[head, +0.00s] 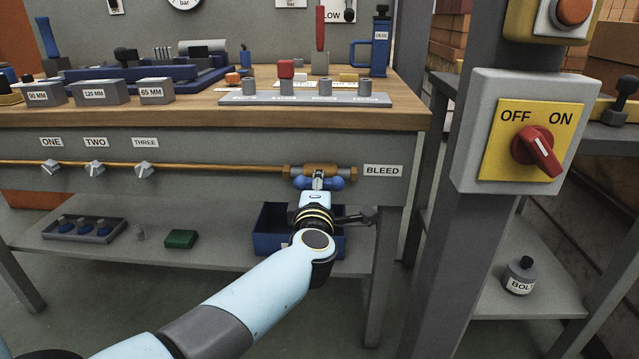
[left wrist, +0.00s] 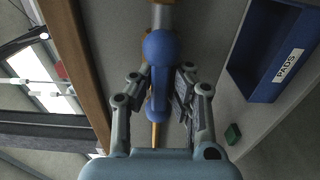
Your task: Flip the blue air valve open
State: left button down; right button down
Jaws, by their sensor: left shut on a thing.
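The blue air valve handle (head: 337,183) sits on a brass valve body (head: 318,169) at the right end of the brass pipe, under the bench top. The handle lies level, along the line of the pipe. My left gripper (head: 318,180) reaches it from the front and is shut on its middle. In the left wrist view the blue handle (left wrist: 157,82) shows a rounded knob at each end, with the fingers of my left gripper (left wrist: 158,84) on either side of the bar. My right gripper is not in view.
A BLEED label (head: 383,170) is right of the valve. Three small knobs (head: 95,168) sit along the pipe (head: 215,165) to the left. A blue PADS bin (head: 270,236) stands on the shelf below. A grey post with an OFF/ON switch box (head: 522,130) stands right.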

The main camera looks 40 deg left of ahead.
pick_arm(q)
jog(key=shift+f, duration=0.1)
jog(key=c, duration=1.3)
grip_release()
jog(key=shift+s+d, duration=0.1)
jog(key=shift+s, duration=0.1)
jog(key=v, duration=1.1)
jog(key=shift+s+d, duration=0.25)
